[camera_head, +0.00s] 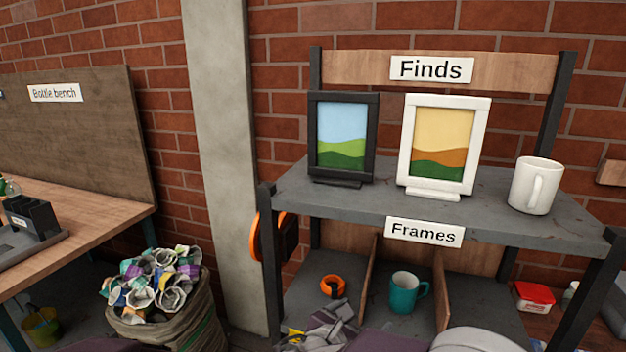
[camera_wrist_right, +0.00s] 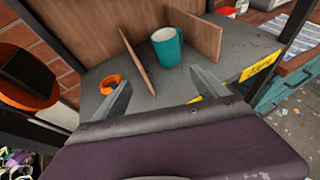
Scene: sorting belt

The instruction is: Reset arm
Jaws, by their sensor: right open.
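My right gripper (camera_head: 328,322) is at the bottom of the head view, in front of the lower shelf. In the right wrist view its two grey fingers (camera_wrist_right: 164,92) are spread apart with nothing between them. A teal mug (camera_head: 403,292) stands on the lower shelf beyond the fingers, between wooden dividers; it also shows in the right wrist view (camera_wrist_right: 166,48). An orange ring-shaped item (camera_head: 333,286) lies left of the dividers, apart from the gripper. My left gripper is not in view.
The upper shelf (camera_head: 290,196) holds a black picture frame (camera_head: 343,138), a white frame (camera_head: 443,146) and a white mug (camera_head: 535,186). Dark posts (camera_head: 270,270) flank the lower bay. A sack (camera_head: 180,315) of crumpled cans stands left. A red box (camera_head: 533,297) sits right.

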